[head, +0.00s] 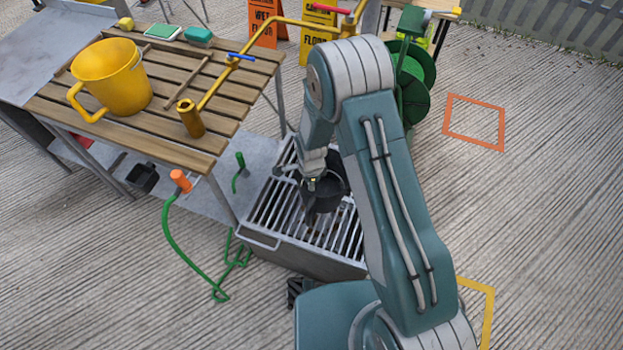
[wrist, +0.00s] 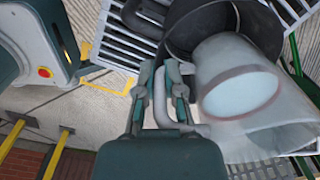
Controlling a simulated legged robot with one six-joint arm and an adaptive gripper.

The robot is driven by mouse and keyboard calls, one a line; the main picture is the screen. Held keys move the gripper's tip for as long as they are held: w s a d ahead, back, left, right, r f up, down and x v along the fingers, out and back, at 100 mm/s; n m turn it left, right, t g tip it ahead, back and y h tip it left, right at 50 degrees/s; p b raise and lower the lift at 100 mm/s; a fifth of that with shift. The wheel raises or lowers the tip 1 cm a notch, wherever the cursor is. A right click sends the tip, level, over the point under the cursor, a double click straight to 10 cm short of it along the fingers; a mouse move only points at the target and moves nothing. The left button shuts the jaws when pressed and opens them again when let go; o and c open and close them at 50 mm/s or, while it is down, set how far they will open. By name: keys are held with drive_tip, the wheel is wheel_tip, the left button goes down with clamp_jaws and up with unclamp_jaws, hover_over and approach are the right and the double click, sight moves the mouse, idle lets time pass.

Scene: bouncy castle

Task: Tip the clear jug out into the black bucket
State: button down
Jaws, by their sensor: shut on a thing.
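The black bucket (head: 336,190) stands on a slatted metal grate, partly hidden behind my gripper (head: 312,172). In the wrist view the bucket's dark wall (wrist: 183,32) shows at the top, with the clear jug (wrist: 275,130) in front of it. The jug is see-through and lies tilted across the picture. A pale round area shows within it; I cannot tell whether this is liquid or its base. My gripper (wrist: 168,85) is shut on the jug's handle. In the head view I cannot make out the jug clearly.
The metal grate (head: 268,214) sits low beside a slatted wooden table (head: 55,100). A green bent tool (head: 172,245) is left of the grate. A green hose reel (head: 416,85) stands behind my arm. Concrete floor is clear at right.

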drive_tip(key=shift+a+f, duration=0.2)
drive_tip(key=shift+f, duration=0.65)
wheel_tip(320, 180, up, 8)
drive_tip(key=g+y, duration=0.4)
drive_tip(key=y, duration=0.2)
drive_tip(key=g+y, duration=0.3)
drive_tip(key=y, duration=0.2)
drive_tip(key=shift+f+g+y, duration=0.1)
drive_tip(key=shift+g+y, duration=0.3)
drive_tip(key=shift+w+d+r+g+y, duration=0.3)
drive_tip(key=shift+d+r+g+y, duration=0.2)
drive_tip(key=shift+y, duration=0.3)
drive_tip(key=shift+w+d+r+g+y, duration=0.25)
drive_tip(key=shift+d+r+g+y, duration=0.25)
drive_tip(key=shift+y, duration=0.3)
drive_tip(key=shift+w+d+r+g+y, duration=0.35)
drive_tip(key=shift+r+g+y, duration=0.25)
drive_tip(key=shift+y, duration=0.2)
drive_tip(key=shift+s, duration=0.1)
